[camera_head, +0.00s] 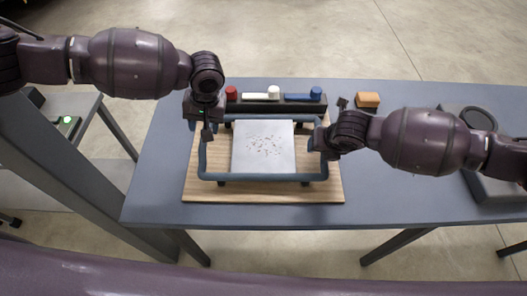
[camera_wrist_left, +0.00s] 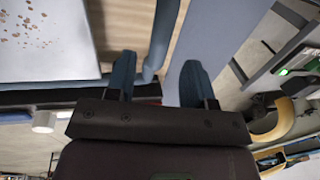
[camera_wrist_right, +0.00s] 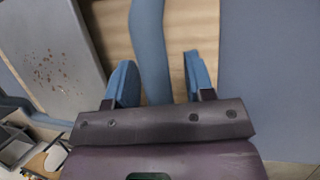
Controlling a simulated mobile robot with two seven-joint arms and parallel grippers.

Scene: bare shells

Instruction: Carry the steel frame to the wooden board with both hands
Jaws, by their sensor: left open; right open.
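The steel frame (camera_head: 262,178), a blue-grey tube rectangle with rounded corners, is over the wooden board (camera_head: 262,196), around a pale speckled plate (camera_head: 263,150). My left gripper (camera_head: 207,134) is open at the frame's left side bar. In the left wrist view that bar (camera_wrist_left: 164,35) runs between the parted fingers (camera_wrist_left: 158,80). My right gripper (camera_head: 318,142) is open at the right side bar. In the right wrist view the bar (camera_wrist_right: 148,45) runs between the parted fingers (camera_wrist_right: 159,80). The frame's far side is partly hidden by my left gripper.
A dark rack (camera_head: 262,104) with red, white and blue-handled items stands behind the board. A tan block (camera_head: 367,101) sits to its right. A dark device (camera_head: 492,180) is at the table's right. The grey table (camera_head: 400,215) is clear at its front right.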

